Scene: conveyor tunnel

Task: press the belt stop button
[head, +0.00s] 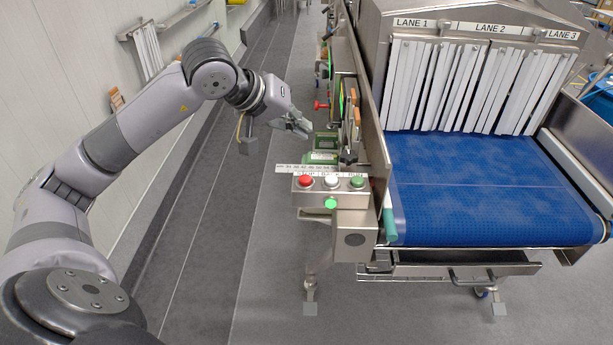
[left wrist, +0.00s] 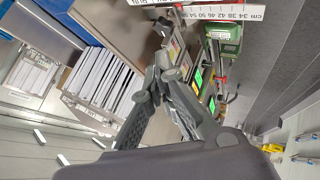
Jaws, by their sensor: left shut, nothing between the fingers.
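A metal control box (head: 302,200) at the near left corner of the conveyor carries a red button (head: 305,181), a white button (head: 331,181) and a green button (head: 357,182) in a row. A small label strip behind them is too small to read surely. A green lamp (head: 331,204) glows on the box's front. My left gripper (head: 304,128) is shut and empty, above and behind the box, apart from the buttons. Its closed fingers (left wrist: 166,74) also show in the left wrist view, where the buttons are out of sight. My right gripper is not in view.
A ruler strip (head: 296,168) lies behind the box, with green machine parts (head: 321,158) beyond it. The blue belt (head: 480,195) is empty, with white strip curtains (head: 470,85) at the tunnel mouth. The grey floor (head: 265,240) left of the box is clear.

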